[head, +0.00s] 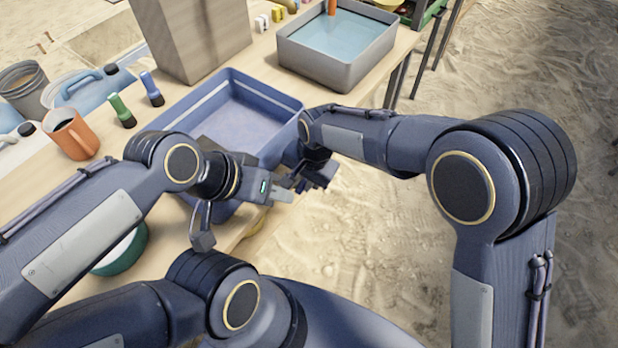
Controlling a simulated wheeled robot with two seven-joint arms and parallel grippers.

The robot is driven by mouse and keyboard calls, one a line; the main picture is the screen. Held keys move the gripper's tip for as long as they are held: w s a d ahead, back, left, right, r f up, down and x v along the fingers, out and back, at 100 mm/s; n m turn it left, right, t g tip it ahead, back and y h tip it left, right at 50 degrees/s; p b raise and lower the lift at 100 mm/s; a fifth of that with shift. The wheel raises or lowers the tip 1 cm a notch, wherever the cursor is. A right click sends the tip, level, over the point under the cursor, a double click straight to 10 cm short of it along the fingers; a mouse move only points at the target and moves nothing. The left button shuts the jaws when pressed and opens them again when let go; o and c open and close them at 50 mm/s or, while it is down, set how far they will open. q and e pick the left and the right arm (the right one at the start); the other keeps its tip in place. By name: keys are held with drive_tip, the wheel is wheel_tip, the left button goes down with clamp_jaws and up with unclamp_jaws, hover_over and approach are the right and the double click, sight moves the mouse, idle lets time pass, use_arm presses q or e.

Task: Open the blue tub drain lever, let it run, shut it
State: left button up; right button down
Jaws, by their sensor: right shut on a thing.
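The blue tub (285,102) stands on the wooden table near its front right edge. Its floor looks bare where I can see it. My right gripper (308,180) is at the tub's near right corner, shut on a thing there. The fingers and my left gripper hide what it holds; from the place it appears to be the drain lever, which I cannot see clearly. My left gripper (238,216) is in front of the tub's near side, close to the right gripper. Its fingers are spread apart with nothing seen between them.
A grey basin of water (348,70) stands behind the tub, beside a tall box (193,35). Left are green (122,110) and blue (152,89) brushes, an orange mug (72,134) and a blue jug (95,92). Sandy ground is open to the right.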

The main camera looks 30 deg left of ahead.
drive_tip(key=c, duration=1.4)
unclamp_jaws()
drive_tip(key=shift+o, duration=0.2)
